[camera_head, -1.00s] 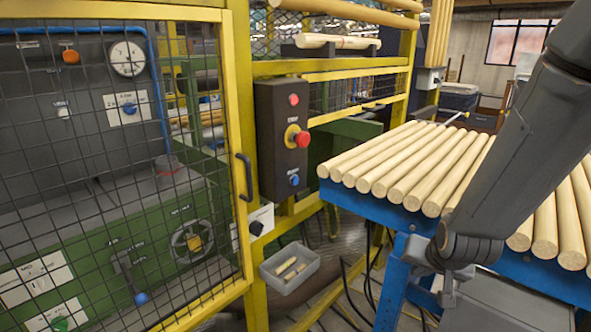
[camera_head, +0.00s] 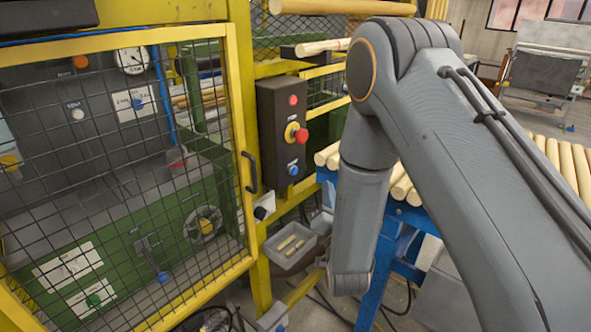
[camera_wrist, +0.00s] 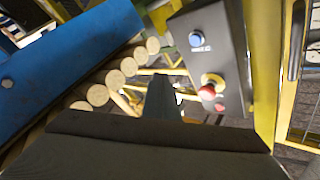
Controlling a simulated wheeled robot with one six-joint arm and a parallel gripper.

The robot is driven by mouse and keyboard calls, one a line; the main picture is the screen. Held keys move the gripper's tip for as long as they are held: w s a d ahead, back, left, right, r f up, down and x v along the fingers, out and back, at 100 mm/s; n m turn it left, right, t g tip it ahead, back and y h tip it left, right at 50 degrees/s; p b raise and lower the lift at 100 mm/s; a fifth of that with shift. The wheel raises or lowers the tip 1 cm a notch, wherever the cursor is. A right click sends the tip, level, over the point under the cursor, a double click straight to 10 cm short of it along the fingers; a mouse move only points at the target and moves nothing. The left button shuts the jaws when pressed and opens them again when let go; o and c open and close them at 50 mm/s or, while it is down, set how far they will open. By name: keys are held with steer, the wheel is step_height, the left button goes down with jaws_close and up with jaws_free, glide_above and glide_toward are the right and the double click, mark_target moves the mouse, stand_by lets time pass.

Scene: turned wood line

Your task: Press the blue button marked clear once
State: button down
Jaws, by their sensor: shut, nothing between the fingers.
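The blue button (camera_head: 293,169) is at the bottom of a dark control box (camera_head: 268,135) on a yellow post. The box also has a red mushroom button on a yellow collar (camera_head: 299,134) and a small red button (camera_head: 293,100) at the top. The button labels are too small to read. In the wrist view the box appears turned over, with the blue button (camera_wrist: 195,39) above the red mushroom button (camera_wrist: 208,90). My gripper (camera_wrist: 164,82) is shut and empty, pointing left of the box, apart from the button. In the head view I cannot make out its fingers.
A blue table (camera_wrist: 60,55) with several wooden rods (camera_head: 398,188) stands right of the box. A mesh door (camera_head: 240,100) in a yellow frame with a dark handle (camera_head: 250,172) is on the left. A grey bin (camera_head: 275,250) with small wood pieces hangs below.

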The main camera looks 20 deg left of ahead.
mark_target(295, 171)
steer(key=w+a+b, duration=0.1)
steer(key=w+a, duration=0.2)
steer(key=a, duration=0.5)
steer(key=shift+w+b, duration=0.2)
steer(key=shift+b, duration=0.15)
steer(key=shift+w+a, duration=0.1)
steer(key=shift+a, duration=0.1)
stand_by(2.0)
steer(key=shift+a, duration=0.2)
steer(key=shift+w+a+b, duration=0.2)
steer(key=shift+a+b, duration=0.15)
steer(key=shift+b, duration=0.1)
stand_by(0.6)
steer(key=shift+d, duration=0.1)
steer(key=shift+s+d, duration=0.3)
steer(key=shift+d, duration=0.35)
steer(key=shift+d, duration=0.1)
